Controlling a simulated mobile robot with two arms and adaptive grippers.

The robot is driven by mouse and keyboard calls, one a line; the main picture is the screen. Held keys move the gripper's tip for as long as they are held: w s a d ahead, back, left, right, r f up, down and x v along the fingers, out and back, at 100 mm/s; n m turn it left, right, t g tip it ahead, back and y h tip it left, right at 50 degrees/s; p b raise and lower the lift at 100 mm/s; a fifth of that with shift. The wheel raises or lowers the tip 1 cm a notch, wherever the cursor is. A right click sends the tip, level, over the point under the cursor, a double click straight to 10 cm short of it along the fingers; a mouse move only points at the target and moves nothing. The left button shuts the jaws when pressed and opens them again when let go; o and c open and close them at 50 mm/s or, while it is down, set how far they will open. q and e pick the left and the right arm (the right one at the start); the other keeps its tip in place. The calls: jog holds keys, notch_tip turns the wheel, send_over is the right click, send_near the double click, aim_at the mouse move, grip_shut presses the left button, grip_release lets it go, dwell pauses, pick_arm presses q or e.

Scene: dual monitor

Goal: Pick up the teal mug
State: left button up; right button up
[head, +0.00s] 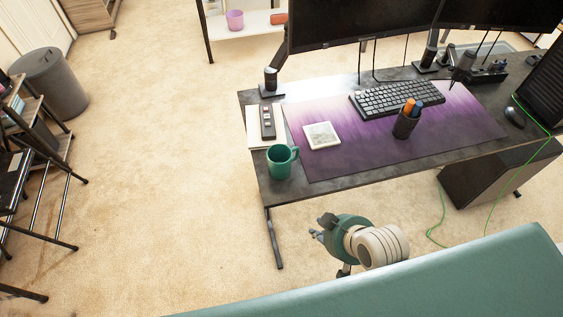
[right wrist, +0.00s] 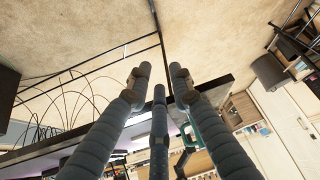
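The teal mug (head: 281,161) stands upright near the front left corner of the desk, its handle toward the right of the head view. In the right wrist view, part of the teal mug (right wrist: 207,126) shows beside and behind the right-hand finger. My right gripper (head: 325,243) is in front of the desk's near edge, to the right of the mug and apart from it. In the right wrist view the fingers of my right gripper (right wrist: 162,76) are spread with nothing between them. My left gripper is not in view.
The desk (head: 345,168) also holds a white coaster (head: 322,135), a remote (head: 267,122), a pen cup (head: 405,124), a keyboard (head: 397,98) and monitors. A purple desk mat (head: 440,140) lies right of the mug.

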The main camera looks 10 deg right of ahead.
aim_at(284, 160)
jog(key=w+r+t, duration=0.2)
jog(key=w, duration=0.2)
jog(key=w+d+r+t, duration=0.1)
jog(key=w+r+t, duration=0.1)
jog(key=w+r, duration=0.1)
jog(key=w+r+t, duration=0.2)
jog(key=w+t, duration=0.1)
jog(key=w, duration=0.2)
jog(key=shift+d+r+m+y, duration=0.25)
jog(key=shift+r+m+y, duration=0.05)
jog(key=shift+r, duration=0.1)
jog(key=shift+w, duration=0.35)
jog(key=p+x, duration=0.1)
jog(key=x, duration=0.9)
jog(key=shift+w, duration=0.1)
jog(key=shift+c, duration=0.5)
grip_shut()
